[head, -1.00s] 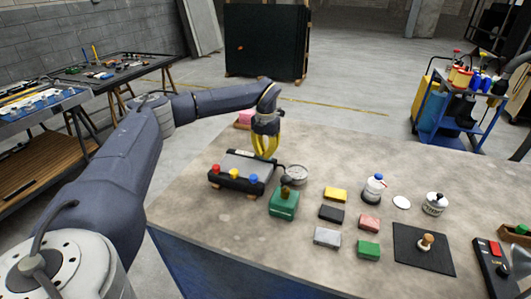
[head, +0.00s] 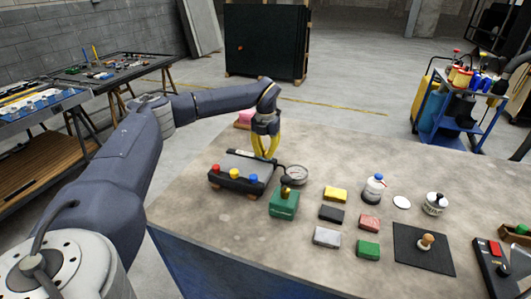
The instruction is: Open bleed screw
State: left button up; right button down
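A green block (head: 284,205) with a small brass-coloured fitting (head: 286,191) on top stands near the middle of the table. The fitting may be the bleed screw, but it is too small to tell. A round gauge (head: 297,174) sits just behind it. To its left is a dark unit (head: 240,168) with a grey top and red, yellow and blue knobs on its front. My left gripper (head: 266,157) points down over the back right of this unit, with its yellow fingers apart and nothing visible between them. Contact with the unit cannot be told. My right gripper is not visible.
A black mat (head: 420,255) bears a wooden-handled piece (head: 426,241). The table's front left is bare.

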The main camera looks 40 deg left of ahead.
aim_at(266, 151)
pick_arm(q)
jog(key=o, duration=0.7)
jog(key=shift+r, duration=0.15)
notch_tip(266, 151, up, 12)
dwell(0.6)
